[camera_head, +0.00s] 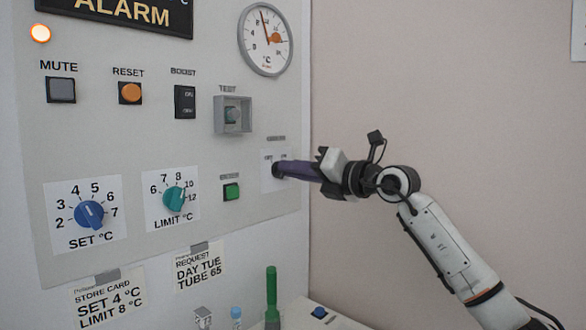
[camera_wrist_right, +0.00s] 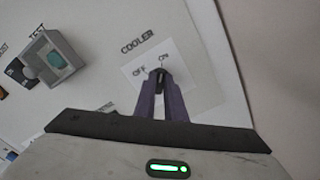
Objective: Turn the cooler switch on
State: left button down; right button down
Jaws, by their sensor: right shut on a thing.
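The cooler switch (camera_wrist_right: 160,79) is a small black knob on a white plate marked OFF and ON, under the word COOLER on the grey panel. In the wrist view its upper end lies nearer the ON mark than the OFF mark; its exact angle is hard to tell. My right gripper (camera_wrist_right: 160,82) is shut on the switch, with one purple finger on each side of it. In the head view the right gripper (camera_head: 281,170) reaches the white plate (camera_head: 267,183) from the right and hides most of the switch. My left gripper is not in view.
Near the switch are a green button (camera_head: 231,191), a shrouded TEST button (camera_head: 232,116) and the LIMIT knob (camera_head: 174,199). A dial gauge (camera_head: 266,40) is above. A green-capped tube (camera_head: 271,290) stands below the panel.

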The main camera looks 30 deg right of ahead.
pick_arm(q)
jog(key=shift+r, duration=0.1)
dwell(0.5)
pick_arm(e)
jog(key=c, duration=1.8)
grip_release()
